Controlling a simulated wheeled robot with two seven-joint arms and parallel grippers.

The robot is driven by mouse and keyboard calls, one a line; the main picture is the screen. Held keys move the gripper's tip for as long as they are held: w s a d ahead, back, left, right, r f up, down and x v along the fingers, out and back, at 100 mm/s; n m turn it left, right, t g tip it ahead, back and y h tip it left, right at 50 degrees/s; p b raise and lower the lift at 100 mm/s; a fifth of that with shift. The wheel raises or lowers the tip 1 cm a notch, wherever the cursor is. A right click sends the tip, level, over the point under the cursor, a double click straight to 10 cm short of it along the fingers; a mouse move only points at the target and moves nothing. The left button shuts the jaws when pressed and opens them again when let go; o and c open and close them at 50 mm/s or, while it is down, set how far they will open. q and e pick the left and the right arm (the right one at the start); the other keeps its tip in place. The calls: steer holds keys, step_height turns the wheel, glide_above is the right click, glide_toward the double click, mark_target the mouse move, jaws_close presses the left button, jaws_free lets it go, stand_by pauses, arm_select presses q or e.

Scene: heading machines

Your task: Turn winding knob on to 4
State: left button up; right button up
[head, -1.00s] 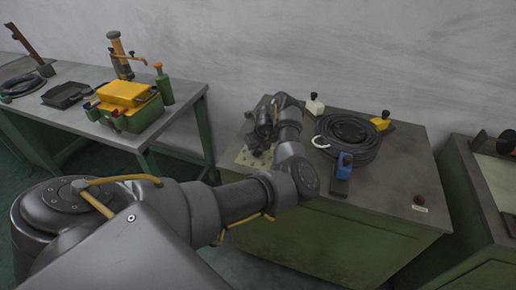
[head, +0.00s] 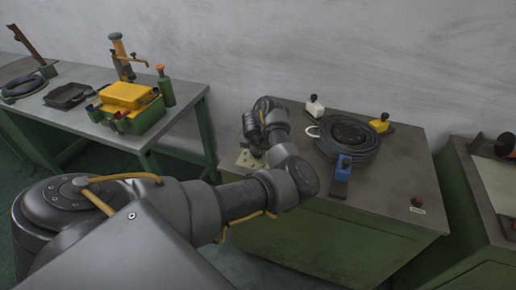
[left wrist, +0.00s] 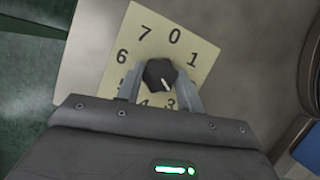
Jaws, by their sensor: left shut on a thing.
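The winding knob (left wrist: 158,72) is dark and faceted, in the middle of a cream dial plate (left wrist: 190,62) with printed numbers. In the left wrist view 0, 1, 6 and 7 read clearly; 3 and 4 are partly covered by my gripper, and 2 is hidden. The white mark on the knob points down and slightly right, towards 3. My left gripper (left wrist: 160,76) is shut on the knob, one finger on each side. In the head view the plate (head: 245,161) shows at the cabinet's left front corner, and my left wrist hides the knob.
The cabinet top (head: 375,185) also holds a black cable coil (head: 348,140), a blue-handled switch (head: 342,172), white (head: 314,108) and yellow (head: 380,124) parts with black knobs, and a red button (head: 417,201). A bench (head: 75,120) with a yellow-topped toolbox (head: 127,96) stands left.

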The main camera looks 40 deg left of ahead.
arm_select(q)
steer(key=m+p, duration=0.1)
steer(key=m+h+p, duration=0.1)
steer(key=m, duration=0.1)
steer(key=shift+a+r+t, duration=0.1)
steer(key=shift+r+t, duration=0.15)
steer(key=shift+t, duration=0.05)
steer(key=m+h+p, duration=0.1)
steer(key=m+p, duration=0.2)
steer(key=shift+a, duration=0.1)
steer(key=m+h+p, duration=0.1)
steer(key=m+p, duration=0.1)
steer(key=shift+a+m, duration=0.1)
steer(key=shift+m, duration=0.3)
steer(key=shift+f+m+h+p, duration=0.15)
steer(key=shift+m+h+p, duration=0.45)
steer(key=shift+m+p, duration=0.5)
steer(key=shift+f+m, duration=0.1)
steer(key=shift+m, duration=0.2)
steer(key=o, duration=1)
